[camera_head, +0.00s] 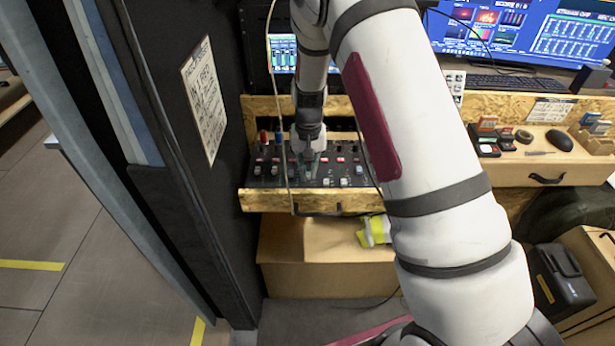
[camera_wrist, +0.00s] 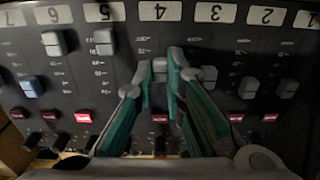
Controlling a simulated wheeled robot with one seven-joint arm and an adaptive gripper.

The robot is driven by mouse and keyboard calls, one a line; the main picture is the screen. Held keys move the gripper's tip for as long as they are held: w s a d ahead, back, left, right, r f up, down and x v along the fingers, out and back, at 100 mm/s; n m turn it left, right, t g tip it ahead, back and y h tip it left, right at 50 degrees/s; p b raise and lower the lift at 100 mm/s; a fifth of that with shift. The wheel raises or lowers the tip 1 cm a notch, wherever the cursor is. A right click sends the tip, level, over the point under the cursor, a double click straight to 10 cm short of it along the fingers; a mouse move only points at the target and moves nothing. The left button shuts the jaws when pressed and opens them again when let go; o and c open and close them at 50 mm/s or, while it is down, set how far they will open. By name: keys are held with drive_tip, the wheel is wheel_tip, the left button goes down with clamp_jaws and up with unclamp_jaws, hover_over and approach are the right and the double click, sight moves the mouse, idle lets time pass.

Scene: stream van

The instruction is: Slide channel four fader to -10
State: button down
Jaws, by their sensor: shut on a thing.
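The mixer (camera_head: 262,182) is a dark panel in a wooden tray, below the arm in the head view. In the wrist view the panel appears upside down, with white number labels. The label 4 (camera_wrist: 160,11) is at the top middle. Below it is the grey channel four fader cap (camera_wrist: 160,66). My gripper (camera_wrist: 160,72) has its two green-grey fingers shut on this cap, one on each side. The fader's scale marks are largely hidden by the fingers. In the head view my gripper (camera_head: 308,158) reaches down onto the mixer, and the cap is too small to make out.
Close on one side is the channel three cap (camera_wrist: 209,74); on the other is the channel five cap (camera_wrist: 104,40). A row of red buttons (camera_wrist: 84,116) lies toward my wrist. Thin cables (camera_head: 287,140) hang in front of the mixer. A dark wall panel (camera_head: 165,120) stands left.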

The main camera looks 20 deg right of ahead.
sight(308, 172)
drive_tip(key=shift+w+d, duration=0.1)
drive_tip(key=shift+w, duration=0.35)
drive_tip(key=c, duration=1.6)
unclamp_jaws()
wheel_tip(308, 172, up, 12)
